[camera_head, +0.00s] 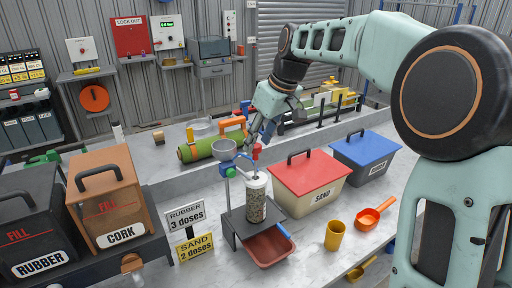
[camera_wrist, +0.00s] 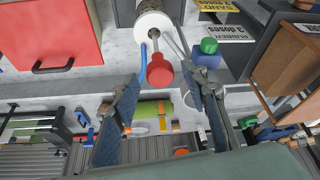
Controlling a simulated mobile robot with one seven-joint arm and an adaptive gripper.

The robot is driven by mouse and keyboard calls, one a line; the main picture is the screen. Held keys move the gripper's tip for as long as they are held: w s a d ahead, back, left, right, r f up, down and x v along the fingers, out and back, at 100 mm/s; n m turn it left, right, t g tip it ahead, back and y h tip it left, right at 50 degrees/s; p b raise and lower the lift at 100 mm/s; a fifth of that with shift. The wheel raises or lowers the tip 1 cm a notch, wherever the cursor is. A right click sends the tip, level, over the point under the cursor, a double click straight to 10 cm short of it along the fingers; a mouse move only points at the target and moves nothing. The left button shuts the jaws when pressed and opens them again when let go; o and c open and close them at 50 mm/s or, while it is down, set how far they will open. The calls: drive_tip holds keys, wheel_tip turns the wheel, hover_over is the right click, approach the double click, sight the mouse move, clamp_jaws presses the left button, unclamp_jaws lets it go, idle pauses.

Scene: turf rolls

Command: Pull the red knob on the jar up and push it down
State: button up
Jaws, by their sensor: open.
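A clear jar (camera_head: 256,206) filled with greyish granules stands upright on a small dark stand, with a white cap (camera_head: 256,178) on top. The red knob (camera_head: 256,150) sits on a thin rod above the cap. My gripper (camera_head: 262,133) is close to the knob in the head view. In the wrist view, the red knob (camera_wrist: 161,73) lies between my two spread blue-padded fingers (camera_wrist: 163,85), with a gap on each side. Whether it is deep enough between the pads is unclear. The white cap (camera_wrist: 153,25) shows beyond it; the jar body is mostly hidden there.
A red-lidded SAND box (camera_head: 310,175) is close right. A red-brown tray (camera_head: 268,247) lies below the stand. An orange-handled green roll (camera_head: 208,148) lies behind. Yellow cup (camera_head: 334,235) stands front right.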

sight(256, 146)
drive_tip(key=shift+x, duration=1.55)
drive_tip(key=shift+c, duration=0.2)
clamp_jaws()
